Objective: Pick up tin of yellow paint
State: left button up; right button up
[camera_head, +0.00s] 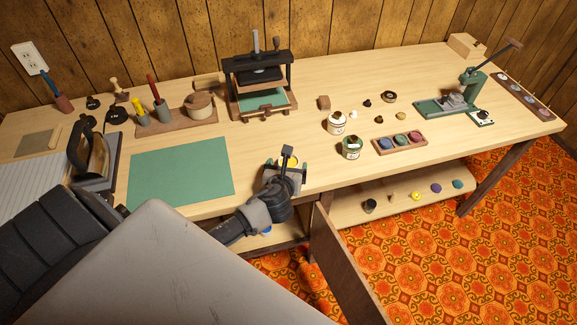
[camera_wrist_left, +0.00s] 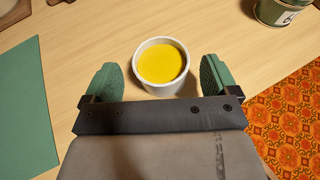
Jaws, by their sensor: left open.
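The tin of yellow paint (camera_wrist_left: 160,64) is a round white-rimmed tin, open at the top and full of yellow paint. It stands upright on the wooden table in the left wrist view. My left gripper (camera_wrist_left: 160,78) is open, with a green-padded finger on each side of the tin and gaps showing between pads and tin. In the head view my left gripper (camera_head: 290,168) is over the table's front edge, right of the green mat, and its wrist largely hides the tin. My right gripper is not in view.
The green mat (camera_head: 180,172) lies to the left. A green tin (camera_head: 351,148) and a white tin (camera_head: 337,124) stand to the right, beside a wooden tray (camera_head: 399,146) of coloured pots. A press (camera_head: 259,82) stands behind. A lower shelf (camera_head: 400,203) holds small items.

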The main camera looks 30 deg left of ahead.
aim_at(293, 162)
pick_arm(q)
jog(key=x, duration=0.2)
jog(key=shift+w+f, duration=0.2)
jog(key=shift+w, duration=0.15)
jog(key=shift+a, duration=0.1)
jog(key=c, duration=1.2)
jog(key=shift+o, duration=0.2)
jog(key=shift+r, duration=0.1)
